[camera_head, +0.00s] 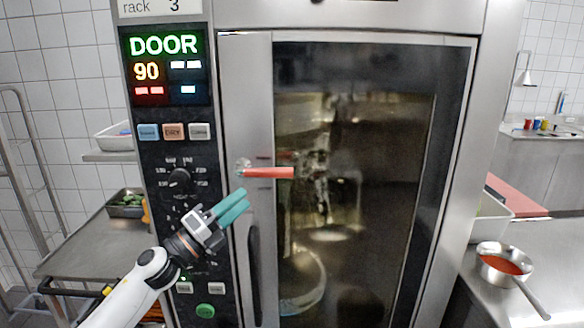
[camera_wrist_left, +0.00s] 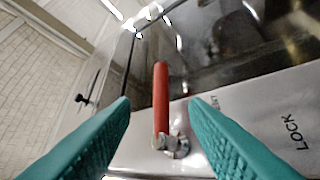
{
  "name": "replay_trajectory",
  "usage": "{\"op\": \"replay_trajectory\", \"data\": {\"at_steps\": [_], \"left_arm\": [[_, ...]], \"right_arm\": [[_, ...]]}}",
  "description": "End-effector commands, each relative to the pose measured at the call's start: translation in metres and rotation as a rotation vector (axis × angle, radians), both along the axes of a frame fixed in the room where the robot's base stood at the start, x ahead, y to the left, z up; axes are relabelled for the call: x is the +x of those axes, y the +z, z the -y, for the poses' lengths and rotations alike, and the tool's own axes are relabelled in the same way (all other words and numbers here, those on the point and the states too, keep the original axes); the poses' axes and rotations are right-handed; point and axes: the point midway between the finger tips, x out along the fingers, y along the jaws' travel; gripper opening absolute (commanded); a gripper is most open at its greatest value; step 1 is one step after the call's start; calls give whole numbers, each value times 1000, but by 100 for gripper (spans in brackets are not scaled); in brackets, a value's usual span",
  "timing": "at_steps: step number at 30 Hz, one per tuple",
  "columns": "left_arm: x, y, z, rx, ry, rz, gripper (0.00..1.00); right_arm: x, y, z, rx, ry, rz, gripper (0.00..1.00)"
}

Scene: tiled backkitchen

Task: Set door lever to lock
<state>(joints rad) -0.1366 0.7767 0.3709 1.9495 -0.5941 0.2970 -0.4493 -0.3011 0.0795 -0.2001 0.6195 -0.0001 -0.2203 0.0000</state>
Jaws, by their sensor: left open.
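The door lever (camera_head: 268,172) is a red-orange bar on a metal pivot at the left edge of the oven door. It lies level and points right in the head view. My left gripper (camera_head: 240,201) is just below and left of it, with its teal fingers apart and empty. In the left wrist view the lever (camera_wrist_left: 161,98) stands between the two open fingers (camera_wrist_left: 160,102), apparently ahead of them and not gripped. The word LOCK (camera_wrist_left: 291,132) is printed on the metal to the right; another label is partly hidden by the right finger. My right gripper is not in view.
The control panel (camera_head: 172,150) with knobs and buttons is left of the lever, its display reading DOOR and 90. A vertical dark handle (camera_head: 255,275) is below the lever. A pan of red sauce (camera_head: 503,264) stands on the right counter. A metal table (camera_head: 85,245) is at left.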

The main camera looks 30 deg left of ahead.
Motion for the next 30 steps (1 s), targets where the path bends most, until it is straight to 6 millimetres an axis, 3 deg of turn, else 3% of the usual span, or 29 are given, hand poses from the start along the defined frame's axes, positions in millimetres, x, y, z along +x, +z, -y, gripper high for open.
{"op": "replay_trajectory", "data": {"at_steps": [18,30], "left_arm": [[87,41,29,-7,3,-2,41],[101,44,35,-6,2,-5,41]], "right_arm": [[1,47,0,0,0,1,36],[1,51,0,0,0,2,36]]}}
